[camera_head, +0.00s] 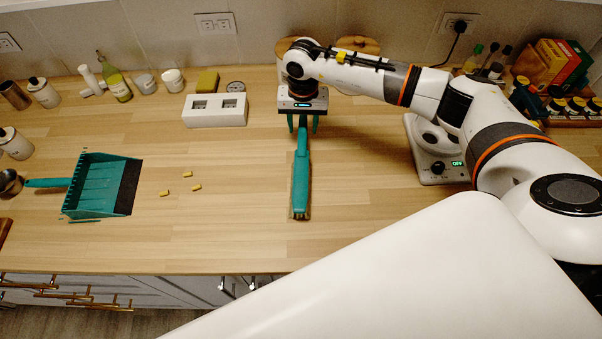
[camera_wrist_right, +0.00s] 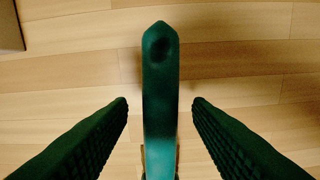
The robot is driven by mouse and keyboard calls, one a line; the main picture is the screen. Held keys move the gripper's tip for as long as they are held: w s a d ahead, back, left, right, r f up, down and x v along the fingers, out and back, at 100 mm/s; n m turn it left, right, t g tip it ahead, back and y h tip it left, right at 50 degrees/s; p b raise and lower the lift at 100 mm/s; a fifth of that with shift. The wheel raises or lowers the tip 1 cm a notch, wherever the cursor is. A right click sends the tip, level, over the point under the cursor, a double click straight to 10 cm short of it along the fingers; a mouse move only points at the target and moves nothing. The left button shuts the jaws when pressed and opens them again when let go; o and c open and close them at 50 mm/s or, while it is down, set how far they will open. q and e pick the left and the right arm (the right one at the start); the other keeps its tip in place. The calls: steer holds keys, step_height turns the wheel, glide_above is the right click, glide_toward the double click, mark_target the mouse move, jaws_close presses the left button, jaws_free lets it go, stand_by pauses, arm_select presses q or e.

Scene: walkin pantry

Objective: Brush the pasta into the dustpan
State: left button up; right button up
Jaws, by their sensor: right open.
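A teal dustpan (camera_head: 103,186) lies on the wooden counter at the left, its handle to the left and its dark front lip facing right. Three small yellow pasta pieces (camera_head: 188,174) lie on the counter just right of the lip. A teal brush (camera_head: 300,178) lies farther right, its long side running front to back. My right gripper (camera_head: 303,124) is open above the far end of the brush. In the right wrist view the brush handle (camera_wrist_right: 160,90) lies between the two spread fingers (camera_wrist_right: 160,104), with a gap on each side. My left gripper is in neither view.
A white block with two dark insets (camera_head: 215,117) stands behind the pasta. Bottles and cups (camera_head: 118,83) line the back left. A white appliance (camera_head: 437,160) stands right of the brush. The counter between pasta and brush is clear.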

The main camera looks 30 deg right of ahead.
steer(key=shift+c, duration=0.5)
jaws_close()
step_height(320, 180, up, 12)
steer(key=p, duration=0.5)
steer(key=shift+p, duration=0.4)
